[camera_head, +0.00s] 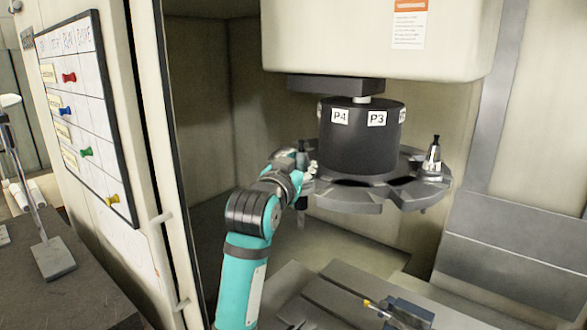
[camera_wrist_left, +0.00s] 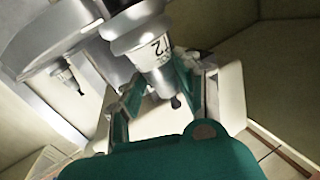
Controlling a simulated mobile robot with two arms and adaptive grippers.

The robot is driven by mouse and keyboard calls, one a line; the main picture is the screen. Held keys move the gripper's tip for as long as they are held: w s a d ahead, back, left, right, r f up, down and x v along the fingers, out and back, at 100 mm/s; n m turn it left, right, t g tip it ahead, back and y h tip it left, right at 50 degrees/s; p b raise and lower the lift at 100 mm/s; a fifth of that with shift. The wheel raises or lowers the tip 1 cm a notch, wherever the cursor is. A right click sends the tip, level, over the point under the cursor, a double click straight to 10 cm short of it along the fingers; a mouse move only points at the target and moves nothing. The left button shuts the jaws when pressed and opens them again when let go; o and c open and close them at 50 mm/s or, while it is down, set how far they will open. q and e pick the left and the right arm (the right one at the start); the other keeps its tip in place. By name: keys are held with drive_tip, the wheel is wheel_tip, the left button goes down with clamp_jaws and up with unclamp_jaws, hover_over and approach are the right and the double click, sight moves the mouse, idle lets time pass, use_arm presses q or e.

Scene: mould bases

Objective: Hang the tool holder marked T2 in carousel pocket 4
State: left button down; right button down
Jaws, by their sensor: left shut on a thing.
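The T2 tool holder (camera_wrist_left: 150,55) is a pale metal piece with a dark tip and shows its marking in the left wrist view. My left gripper (camera_wrist_left: 166,88) has its teal fingers on both sides of it and is shut on it. In the head view the gripper (camera_head: 308,171) is at the left edge of the grey carousel (camera_head: 345,198), near the P4 label (camera_head: 340,116) on the black hub. The holder (camera_head: 302,160) is mostly hidden there by the wrist. I cannot tell whether it is seated in the pocket. My right gripper is not in view.
Another tool holder (camera_head: 432,162) stands in a pocket at the carousel's right. The white machine head (camera_head: 380,40) hangs above, and a grey machine table (camera_head: 335,300) lies below. The door frame (camera_head: 160,150) and whiteboard (camera_head: 85,100) are left of my arm.

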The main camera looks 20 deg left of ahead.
use_arm(q)
drive_tip(key=w+d, duration=0.2)
drive_tip(key=w, duration=0.4)
drive_tip(key=shift+r, duration=0.2)
idle(0.4)
drive_tip(key=shift+d, duration=0.1)
drive_tip(key=shift+s+r, duration=0.1)
drive_tip(key=shift+s, duration=0.1)
idle(0.7)
drive_tip(key=shift+f, duration=0.55)
idle(1.2)
drive_tip(key=c, duration=0.8)
unclamp_jaws()
drive_tip(key=shift+s+f, duration=0.1)
drive_tip(key=shift+c, duration=0.2)
drive_tip(key=s, duration=1.2)
